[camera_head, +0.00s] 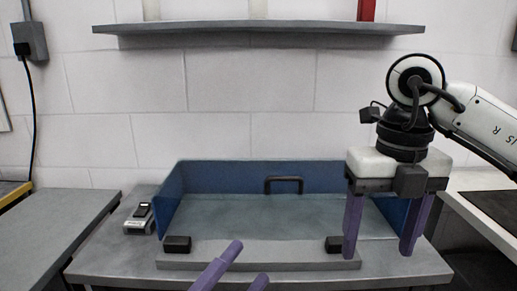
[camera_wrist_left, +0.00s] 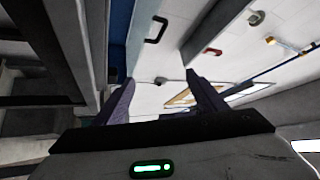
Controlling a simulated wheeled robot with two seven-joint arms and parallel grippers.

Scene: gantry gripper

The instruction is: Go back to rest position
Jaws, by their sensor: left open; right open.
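My right gripper (camera_head: 378,252) hangs fingers-down over the right end of the blue-walled bin in the head view. Its two purple fingers are apart with nothing between them. My left gripper (camera_head: 249,262) shows only as two purple fingers at the bottom middle, in front of the table's front part. In the left wrist view its fingers (camera_wrist_left: 160,78) are spread and empty, and the view is tilted. The rest of my left arm is out of the head view.
The blue-walled bin (camera_head: 226,177) with a black handle (camera_head: 284,179) stands on the grey table (camera_head: 110,252). A grey bar (camera_head: 250,252) with black blocks lies along its front. A small device (camera_head: 140,219) sits left. A shelf (camera_head: 260,27) hangs above; side tables flank.

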